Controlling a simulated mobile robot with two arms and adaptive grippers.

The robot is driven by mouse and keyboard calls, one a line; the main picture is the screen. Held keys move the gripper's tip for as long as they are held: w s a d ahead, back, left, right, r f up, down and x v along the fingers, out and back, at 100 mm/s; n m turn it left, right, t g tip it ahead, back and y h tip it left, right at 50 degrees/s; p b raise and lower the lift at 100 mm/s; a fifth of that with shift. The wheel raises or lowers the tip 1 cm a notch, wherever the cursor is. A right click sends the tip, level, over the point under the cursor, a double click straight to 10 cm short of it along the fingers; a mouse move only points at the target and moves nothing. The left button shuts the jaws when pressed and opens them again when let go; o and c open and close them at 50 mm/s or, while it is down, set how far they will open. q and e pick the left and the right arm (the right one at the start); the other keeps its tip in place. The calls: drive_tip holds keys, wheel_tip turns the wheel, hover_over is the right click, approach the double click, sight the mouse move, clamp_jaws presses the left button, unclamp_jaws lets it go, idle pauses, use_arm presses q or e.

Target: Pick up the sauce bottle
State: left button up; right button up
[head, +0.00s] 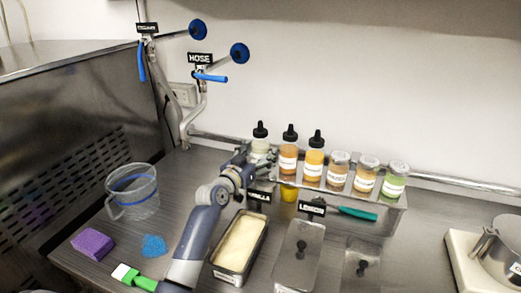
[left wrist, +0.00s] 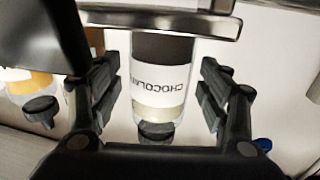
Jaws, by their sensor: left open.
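The sauce bottle at the left end of the rack (head: 260,146) has a black nozzle cap and a pale upper part; my gripper hides its lower part in the head view. In the left wrist view, the bottle (left wrist: 165,85) appears upside down, with a white label reading "CHOCOLATE" and dark contents. My left gripper (head: 246,165) is open, with one finger on each side of the bottle. Gaps show between fingers and bottle. Two more sauce bottles, one brown (head: 289,155) and one orange (head: 315,160), stand to its right. My right gripper is not in view.
A metal rack (head: 385,218) holds the bottles and several topping jars (head: 366,178). In front are a cream-filled pan (head: 239,246) and lidded pans (head: 297,255). A clear jug (head: 132,195), purple sponge (head: 92,244) and blue scrubber (head: 154,246) lie left.

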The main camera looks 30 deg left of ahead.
use_arm(q)
drive_tip(key=shift+w, duration=0.25)
drive_tip(key=c, duration=1.2)
drive_tip(key=shift+o, duration=0.2)
drive_tip(key=shift+r, duration=0.1)
